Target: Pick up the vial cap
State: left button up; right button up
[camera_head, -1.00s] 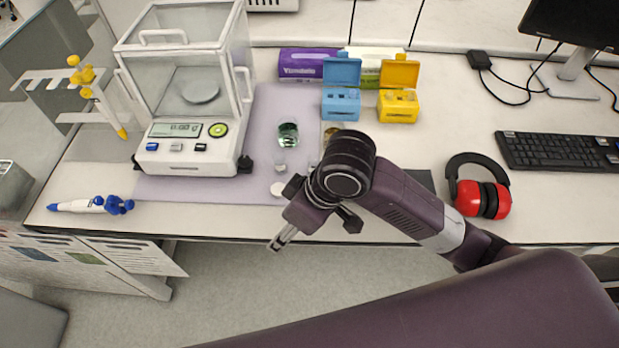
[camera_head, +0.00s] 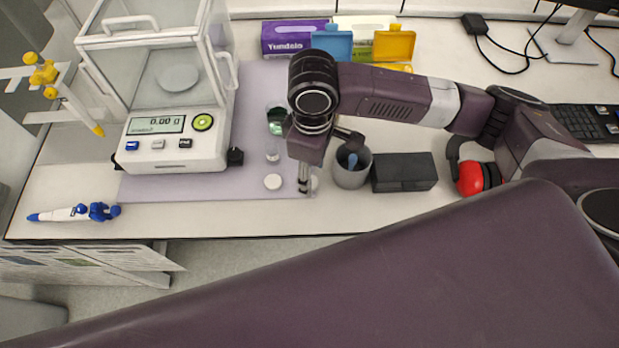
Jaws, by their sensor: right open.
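A small white disc (camera_head: 273,181), which looks like a cap, lies flat on the lilac mat (camera_head: 215,187) near its front edge. A small clear vial (camera_head: 272,155) stands just behind it. A second pale round piece (camera_head: 314,182) lies to the right, partly hidden by my right gripper; I cannot tell which of the two is the vial cap. My right gripper (camera_head: 305,187) is open and points down between the two round pieces, nearest the right one. I cannot tell whether its fingers touch it. My left gripper is not in view.
A balance (camera_head: 180,140) with a glass shield stands left. A grey cup (camera_head: 351,170) and a black box (camera_head: 404,173) stand close right of my gripper. A glass with green liquid (camera_head: 276,120) is behind. A blue-white pipette (camera_head: 75,213) lies front left.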

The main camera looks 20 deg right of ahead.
notch_tip(320, 180, down, 2)
jog(key=shift+f, duration=0.25)
jog(key=c, duration=0.7)
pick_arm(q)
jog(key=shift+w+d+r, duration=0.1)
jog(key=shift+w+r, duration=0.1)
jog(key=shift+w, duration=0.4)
pick_arm(e)
jog(key=shift+c, duration=0.2)
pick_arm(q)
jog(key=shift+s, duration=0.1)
